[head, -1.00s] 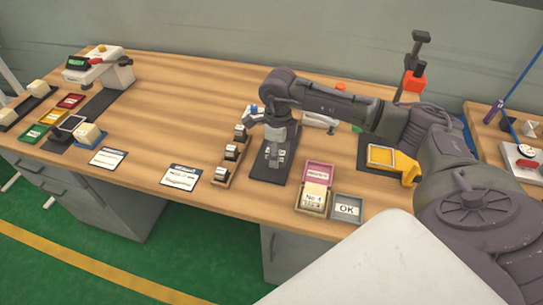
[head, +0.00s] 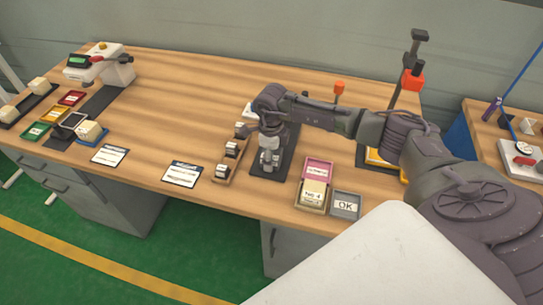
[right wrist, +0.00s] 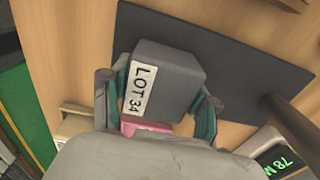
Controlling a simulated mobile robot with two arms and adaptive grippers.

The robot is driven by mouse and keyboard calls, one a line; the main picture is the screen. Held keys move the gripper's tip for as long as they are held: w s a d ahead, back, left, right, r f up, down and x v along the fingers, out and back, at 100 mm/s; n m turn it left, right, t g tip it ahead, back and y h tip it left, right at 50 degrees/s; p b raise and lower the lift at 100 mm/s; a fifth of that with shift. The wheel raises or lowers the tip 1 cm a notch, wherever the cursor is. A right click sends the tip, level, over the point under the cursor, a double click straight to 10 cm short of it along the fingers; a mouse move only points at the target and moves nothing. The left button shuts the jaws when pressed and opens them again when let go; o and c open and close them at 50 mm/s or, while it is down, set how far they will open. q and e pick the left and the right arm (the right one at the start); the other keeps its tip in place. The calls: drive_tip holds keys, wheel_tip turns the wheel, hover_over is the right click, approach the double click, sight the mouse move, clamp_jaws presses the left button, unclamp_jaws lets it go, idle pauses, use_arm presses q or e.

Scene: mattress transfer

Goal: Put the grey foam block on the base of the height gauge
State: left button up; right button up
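The grey foam block (right wrist: 172,80), labelled LOT 34, shows large in the right wrist view. My right gripper (right wrist: 160,98) has its teal-padded fingers against two opposite sides of it. In the head view, my right gripper (head: 268,165) is over a dark plate (head: 287,150), and the block there is small and partly hidden by the fingers. In the right wrist view, a dark round post (right wrist: 278,108) rises from this plate (right wrist: 235,50). I cannot tell whether the block touches the plate. My left gripper is not in view.
A wooden tray of small blocks (head: 219,175) lies left of the plate. A pink tray (head: 319,170), a cream tray (head: 312,196) and an OK tray (head: 345,205) lie right. A tall post with a red slider (head: 413,79) stands farther right. The table's middle (head: 180,115) is clear.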

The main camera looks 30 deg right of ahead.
drive_tip(key=o, duration=0.4)
drive_tip(key=shift+r, duration=0.25)
drive_tip(key=shift+w+r, duration=0.1)
drive_tip(key=shift+r, duration=0.15)
wheel_tip(320, 180, up, 11)
drive_tip(key=b, duration=0.2)
drive_tip(key=shift+r, duration=0.2)
